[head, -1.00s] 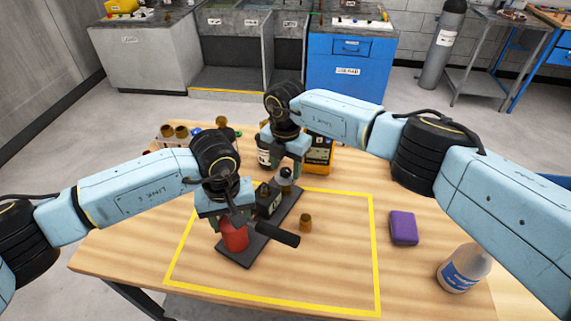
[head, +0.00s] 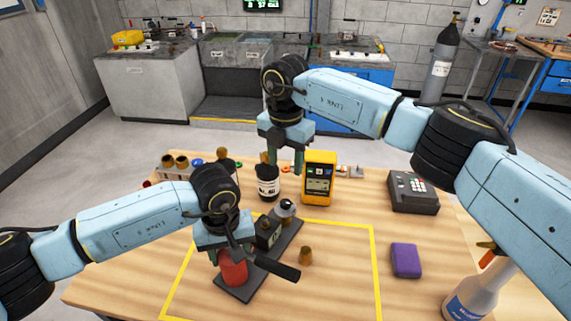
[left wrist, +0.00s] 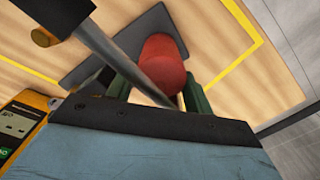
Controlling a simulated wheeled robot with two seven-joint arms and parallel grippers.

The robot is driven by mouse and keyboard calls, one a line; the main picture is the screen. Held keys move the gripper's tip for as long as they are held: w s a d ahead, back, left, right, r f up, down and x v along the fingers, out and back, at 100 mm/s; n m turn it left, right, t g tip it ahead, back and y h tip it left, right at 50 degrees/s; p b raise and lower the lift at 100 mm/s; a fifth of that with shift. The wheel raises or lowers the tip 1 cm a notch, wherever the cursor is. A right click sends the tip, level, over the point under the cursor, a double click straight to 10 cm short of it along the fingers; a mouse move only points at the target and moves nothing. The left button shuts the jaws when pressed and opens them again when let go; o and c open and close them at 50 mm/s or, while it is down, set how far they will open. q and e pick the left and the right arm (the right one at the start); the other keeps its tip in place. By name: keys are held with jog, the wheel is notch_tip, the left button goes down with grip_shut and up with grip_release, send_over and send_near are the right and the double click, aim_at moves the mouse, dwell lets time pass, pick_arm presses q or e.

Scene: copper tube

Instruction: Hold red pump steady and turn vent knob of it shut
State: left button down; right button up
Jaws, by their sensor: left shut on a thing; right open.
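The red pump (head: 233,272) stands on a dark base plate (head: 238,290) on the table; it also shows in the left wrist view (left wrist: 163,62). My left gripper (head: 226,256) is shut on the red body from above. A black handle (head: 277,264) sticks out to the right from it. A dark block with a small dial (head: 268,231) and a dark, pale-topped round part (head: 286,207) sit further back on the plate. I cannot tell for sure which part is the vent knob.
A dark bottle (head: 267,187) and a yellow meter (head: 319,180) stand behind the plate. A small brass piece (head: 306,256) stands to its right. A purple block (head: 406,261), spray bottle (head: 472,296) and keypad box (head: 414,192) are on the right. Yellow tape (head: 376,270) frames the work area.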

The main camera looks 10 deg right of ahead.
pick_arm(q)
jog(key=shift+w+r, duration=0.1)
jog(key=c, duration=0.5)
grip_release()
